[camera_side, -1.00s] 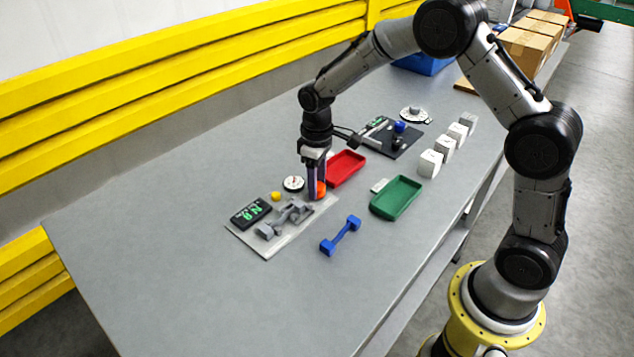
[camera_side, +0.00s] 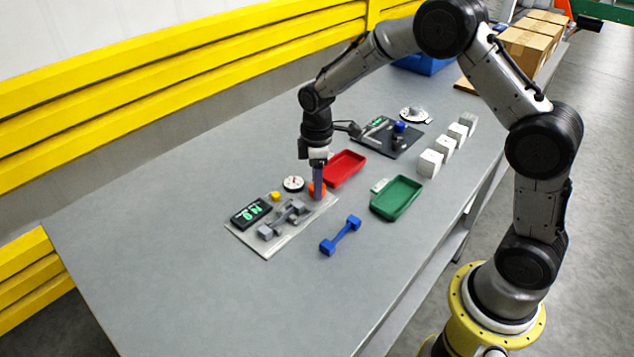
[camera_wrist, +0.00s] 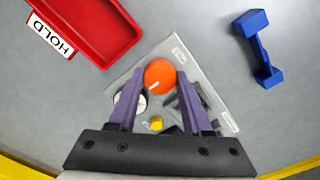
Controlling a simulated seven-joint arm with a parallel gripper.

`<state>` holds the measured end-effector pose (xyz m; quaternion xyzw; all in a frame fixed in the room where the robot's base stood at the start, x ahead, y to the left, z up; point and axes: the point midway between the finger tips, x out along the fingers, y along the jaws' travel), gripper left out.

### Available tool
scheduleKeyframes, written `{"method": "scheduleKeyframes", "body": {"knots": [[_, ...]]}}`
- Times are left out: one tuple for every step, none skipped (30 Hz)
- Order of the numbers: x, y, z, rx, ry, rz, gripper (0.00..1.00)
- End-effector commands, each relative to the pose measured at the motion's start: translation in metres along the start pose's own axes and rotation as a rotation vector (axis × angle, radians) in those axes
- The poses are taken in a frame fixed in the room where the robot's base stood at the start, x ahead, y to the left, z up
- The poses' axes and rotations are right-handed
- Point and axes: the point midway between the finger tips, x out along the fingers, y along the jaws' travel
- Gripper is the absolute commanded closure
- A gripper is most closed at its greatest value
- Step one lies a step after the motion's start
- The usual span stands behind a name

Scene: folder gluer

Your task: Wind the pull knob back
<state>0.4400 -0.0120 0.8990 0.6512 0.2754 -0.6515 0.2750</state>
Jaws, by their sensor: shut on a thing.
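The round orange knob (camera_side: 312,190) is at the right end of a light grey tester plate (camera_side: 270,246). My gripper (camera_side: 319,194) points down at it, with its purple fingers shut on the knob. In the wrist view the knob (camera_wrist: 159,75), with a white mark on its face, shows between the two fingertips (camera_wrist: 160,84). The plate also carries a black display (camera_side: 251,213) with green digits, grey clamp parts (camera_side: 284,221) and a yellow button (camera_side: 276,196). A white dial (camera_side: 293,184) is beside the knob. The wrist view partly hides the plate behind the fingers.
A red tray (camera_side: 345,168) is close behind my gripper. A green tray (camera_side: 397,197) and a blue dumbbell-shaped piece (camera_side: 341,235) lie to the right. A second, dark tester (camera_side: 390,139) and white blocks (camera_side: 430,163) stand farther back. The table's near left is clear.

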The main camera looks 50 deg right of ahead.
Motion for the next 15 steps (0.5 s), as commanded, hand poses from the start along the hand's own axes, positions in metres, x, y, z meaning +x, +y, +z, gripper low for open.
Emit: {"method": "scheduleKeyframes", "body": {"knots": [[-0.0011, 0.0004, -0.0004, -0.004, 0.001, 0.002, 1.0], [-0.0011, 0.0004, -0.0005, -0.004, 0.001, 0.002, 1.0], [-0.0011, 0.0004, -0.0005, -0.004, 0.001, 0.002, 1.0], [-0.0011, 0.0004, -0.0005, -0.004, 0.001, 0.002, 1.0], [-0.0011, 0.0004, -0.0005, -0.004, 0.001, 0.002, 1.0], [-0.0012, 0.0004, -0.0005, -0.004, 0.001, 0.002, 1.0], [-0.0012, 0.0004, -0.0005, -0.004, 0.001, 0.002, 1.0], [-0.0012, 0.0004, -0.0005, -0.004, 0.001, 0.002, 1.0], [-0.0012, 0.0004, -0.0005, -0.004, 0.001, 0.002, 1.0], [-0.0012, 0.0004, -0.0006, -0.004, 0.001, 0.002, 0.46], [-0.0012, 0.0004, -0.0006, -0.004, 0.001, 0.003, 0.4], [-0.0011, 0.0004, -0.0006, -0.003, 0.001, 0.002, 0.33], [-0.001, 0.0004, -0.0005, -0.003, 0.001, 0.002, 0.28], [-0.001, 0.0003, -0.0005, -0.003, 0.001, 0.002, 0.22], [-0.0008, 0.0003, -0.0004, -0.003, 0.001, 0.002, 0.21]]}}
